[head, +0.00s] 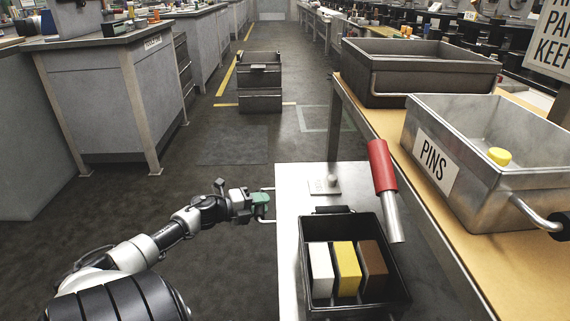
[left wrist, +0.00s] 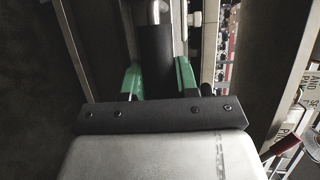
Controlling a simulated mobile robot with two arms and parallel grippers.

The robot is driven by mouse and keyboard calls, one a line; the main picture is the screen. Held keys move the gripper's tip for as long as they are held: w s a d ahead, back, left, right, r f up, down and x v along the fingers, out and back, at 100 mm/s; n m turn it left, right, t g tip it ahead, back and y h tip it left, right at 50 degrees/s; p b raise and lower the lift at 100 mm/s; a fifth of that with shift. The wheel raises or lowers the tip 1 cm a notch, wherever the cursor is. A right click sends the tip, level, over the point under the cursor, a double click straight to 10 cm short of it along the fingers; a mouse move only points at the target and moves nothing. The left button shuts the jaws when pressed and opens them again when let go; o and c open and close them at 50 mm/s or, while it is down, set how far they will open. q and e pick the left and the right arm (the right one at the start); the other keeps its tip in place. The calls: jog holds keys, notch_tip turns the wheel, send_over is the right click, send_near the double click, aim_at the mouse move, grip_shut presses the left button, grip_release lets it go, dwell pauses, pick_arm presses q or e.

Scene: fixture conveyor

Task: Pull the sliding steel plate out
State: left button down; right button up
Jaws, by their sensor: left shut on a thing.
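The steel plate (head: 290,245) is a flat pale metal slab at the lower middle of the head view, beside the wooden bench. A thin metal handle (head: 268,189) stands out from its left edge. My left gripper (head: 261,205) comes in from the left and is shut on this handle, with green fingers. In the left wrist view the green fingers (left wrist: 158,78) stand on both sides of a dark bar, and a piece of bright rod shows beyond it. The grip contact itself is partly hidden. My right gripper is not in view.
A red-handled lever (head: 382,165) leans over the plate's right side. A PINS bin (head: 455,185) stands on the bench. Open floor (head: 225,240) lies left.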

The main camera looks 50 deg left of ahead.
pick_arm(q)
jog(key=s+a+p, duration=0.1)
jog(key=s+a, duration=0.4)
jog(key=s, duration=0.2)
jog(key=shift+a+p, duration=0.25)
jog(key=shift+p, duration=0.1)
jog(key=shift+s+f, duration=0.1)
jog(key=c, duration=0.8)
grip_release()
jog(key=shift+c, duration=0.2)
